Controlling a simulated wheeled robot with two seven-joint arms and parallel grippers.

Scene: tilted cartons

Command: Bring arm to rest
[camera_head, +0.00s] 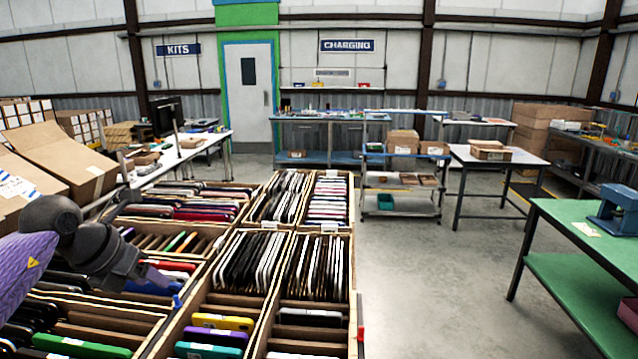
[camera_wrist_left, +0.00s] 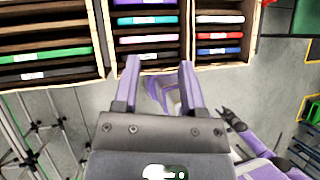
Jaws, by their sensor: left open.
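My left arm comes in from the left in the head view, with a purple link and a black wrist. Its gripper (camera_head: 172,286) is over the sorting bins, partly hidden by the wrist. In the left wrist view the two purple fingers of this gripper (camera_wrist_left: 159,64) stand apart with nothing between them. Beyond their tips are the bin edges and grey floor. A dark gripper on a purple arm, which looks like my right one (camera_wrist_left: 229,116), shows small at the right of the wrist view. Its jaws are too small to read. It is not seen in the head view.
Wooden bins (camera_head: 355,285) of upright phones and cases fill the front left. Open tilted cartons (camera_head: 62,160) stand at the left. A green table (camera_head: 590,242) is at the right. Grey floor (camera_head: 430,270) between bins and green table is clear. A shelf cart (camera_head: 402,205) stands beyond.

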